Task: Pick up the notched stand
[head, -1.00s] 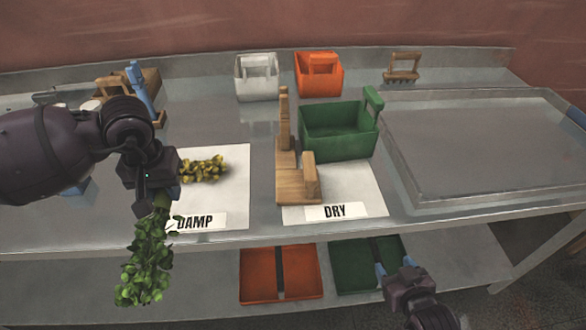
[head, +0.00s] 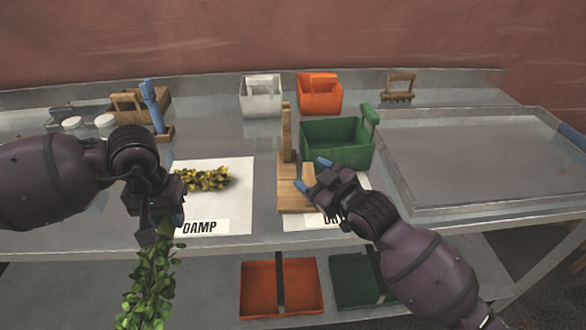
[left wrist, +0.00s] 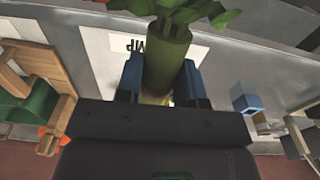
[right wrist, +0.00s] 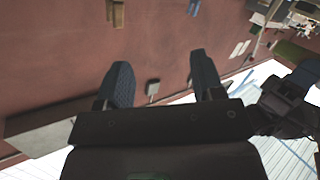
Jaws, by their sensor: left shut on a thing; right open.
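The notched stand (head: 287,150) is a wooden base with a tall post.
A green carrier (head: 335,145) stands close behind the stand. White (head: 261,95) and orange (head: 320,95) carriers are at the back. A yellowish bunch (head: 203,178) lies on the DAMP sheet (head: 235,205). A wide tray (head: 480,165) fills the right.

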